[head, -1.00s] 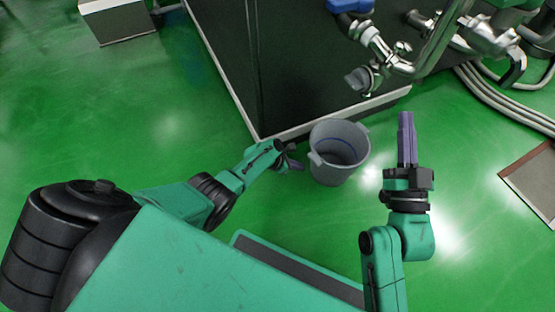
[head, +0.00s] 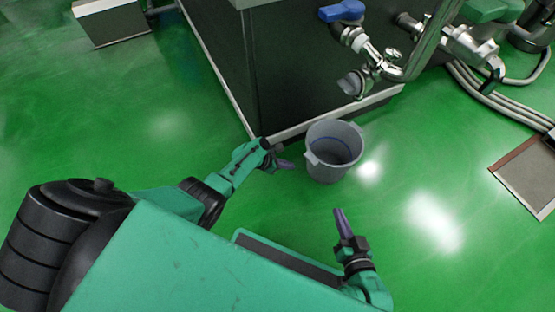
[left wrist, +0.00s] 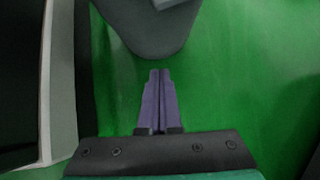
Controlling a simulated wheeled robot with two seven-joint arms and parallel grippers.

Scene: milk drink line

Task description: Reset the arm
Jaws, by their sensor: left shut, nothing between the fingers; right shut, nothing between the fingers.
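My left gripper (head: 285,164) is shut and empty, just left of the grey bucket (head: 318,172) in the head view. In the left wrist view its purple fingers (left wrist: 159,72) are together, with a grey rounded shape, likely part of the bucket, beyond them at the top. My right gripper (head: 338,211) is shut and empty. It is low over the green floor, below the bucket in the picture and apart from it.
The bucket stands on the floor by the dark machine base (head: 300,80). A pipe valve with a blue handle (head: 342,11) is above it. Hoses (head: 500,100) and a floor grate (head: 528,180) lie at the right. The floor right of the bucket is clear.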

